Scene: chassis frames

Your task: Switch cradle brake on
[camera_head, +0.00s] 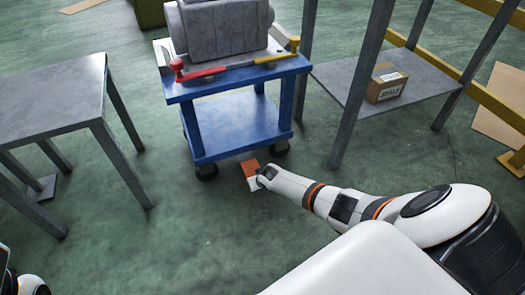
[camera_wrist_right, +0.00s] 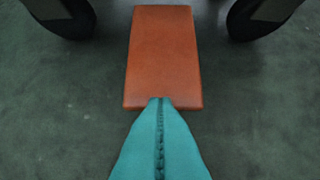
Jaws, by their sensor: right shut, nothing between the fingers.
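The cradle is a blue wheeled cart (camera_head: 236,86) carrying a grey engine-like block (camera_head: 220,28). Its brake looks to be an orange-red pedal (camera_head: 250,167), low by the cart's near edge between the wheels. In the right wrist view the pedal (camera_wrist_right: 163,55) is a flat plate standing out toward me. My right gripper (camera_wrist_right: 160,99) is shut and empty, its teal fingertips overlapping the middle of the pedal's near edge. I cannot tell whether they touch it or hover above. In the head view the right arm's end (camera_head: 265,178) is beside the pedal. My left gripper is not in view.
Two dark wheels (camera_wrist_right: 62,18) flank the pedal. A red handle (camera_head: 203,73) and a yellow handle (camera_head: 276,57) lie along the cart's top edge. A grey table (camera_head: 50,100) stands left; a rack (camera_head: 425,82) with a cardboard box (camera_head: 387,84) stands right. The front floor is clear.

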